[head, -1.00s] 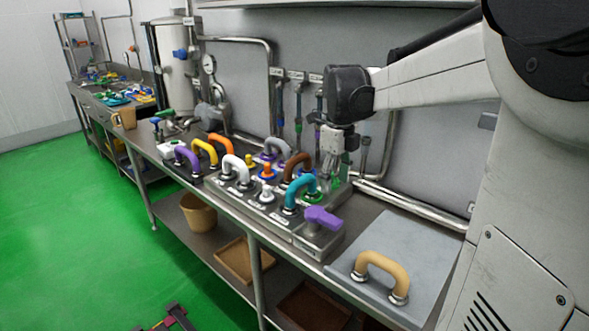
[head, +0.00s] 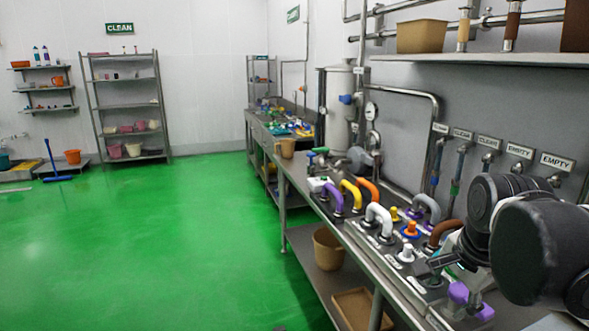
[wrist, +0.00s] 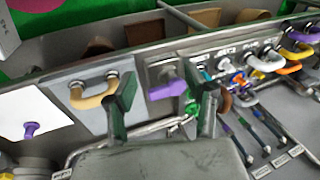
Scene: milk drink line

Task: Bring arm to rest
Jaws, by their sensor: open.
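My gripper (wrist: 165,92) is open in the wrist view, with its two dark green fingers spread and no object held between them. It hangs above the line of valve blocks. Beyond the fingers in that view is a purple lever (wrist: 166,88), with a tan handle (wrist: 95,92) on a grey plate to its left. In the head view my arm is at the right, folded close to the camera, and it hides part of the bench. The purple lever also shows there (head: 470,298), just below the arm.
The bench holds white (head: 380,220), yellow (head: 350,192) and orange (head: 369,190) U-shaped handles. Pipes with labels (head: 519,150) line the wall under a shelf (head: 480,60). A bucket (head: 328,248) stands on the lower shelf. The green floor (head: 150,240) at left is clear.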

